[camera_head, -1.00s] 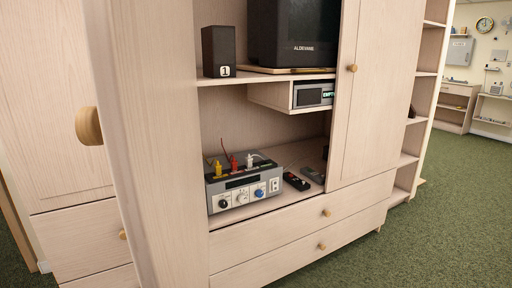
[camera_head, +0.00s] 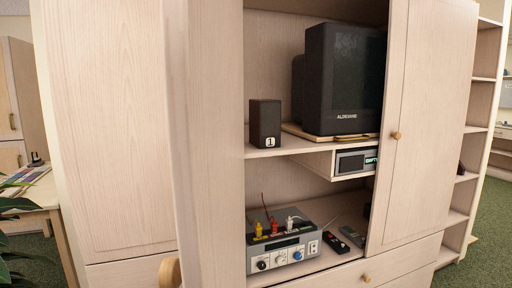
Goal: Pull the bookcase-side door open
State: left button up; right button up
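The bookcase-side door (camera_head: 432,110) is the pale wood door on the right of the cabinet, beside the open shelves. It looks shut, and its round wooden knob (camera_head: 396,135) is near its left edge. The other door (camera_head: 178,120) stands open, seen nearly edge-on, with its knob (camera_head: 170,272) low in the view and cut by the bottom edge. Neither of my grippers is in view.
The open bookcase (camera_head: 483,110) adjoins the cabinet's right side. The open bay holds a dark television (camera_head: 345,80), a small speaker (camera_head: 265,123) and a grey control box (camera_head: 285,250). A drawer knob (camera_head: 366,278) sticks out below. A table (camera_head: 40,195) stands at far left.

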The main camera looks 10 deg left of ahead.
aim_at(431, 44)
jog(key=i+j, duration=0.1)
jog(key=j, duration=0.7)
jog(key=l+u, duration=0.2)
jog(key=l, duration=0.3)
jog(key=k+l+u, duration=0.2)
jog(key=l, duration=1.05)
jog(key=i+l, duration=0.15)
jog(key=l, duration=0.2)
jog(key=i+l+z, duration=0.1)
jog(key=l, duration=0.3)
jog(key=i+l, duration=0.3)
jog(key=i+l+z, duration=0.1)
jog(key=l, duration=0.3)
jog(key=i, duration=0.05)
